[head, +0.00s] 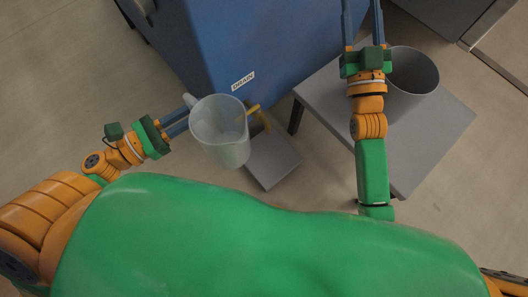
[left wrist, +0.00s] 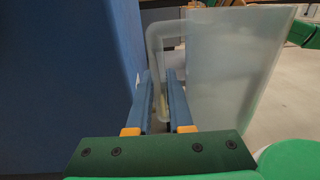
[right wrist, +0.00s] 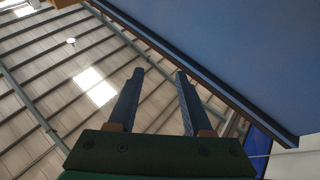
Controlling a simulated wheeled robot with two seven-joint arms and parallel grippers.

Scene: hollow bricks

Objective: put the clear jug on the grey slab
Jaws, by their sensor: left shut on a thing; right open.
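My left gripper (head: 186,113) is shut on the jug's handle, which shows between the blue fingers in the left wrist view (left wrist: 161,105). The jug's body (left wrist: 235,75) fills the right of that view. The grey slab (head: 273,165) lies low, below and right of the jug. My right gripper (head: 362,22) is open and empty, also seen pointing upward in the right wrist view (right wrist: 158,95).
A blue cabinet (head: 260,45) labelled DRAIN stands behind the jug, with a yellow tap (head: 254,109) above the slab. A grey table (head: 430,140) at the right bears a grey bucket (head: 412,80). Bare floor (head: 90,80) lies at the left.

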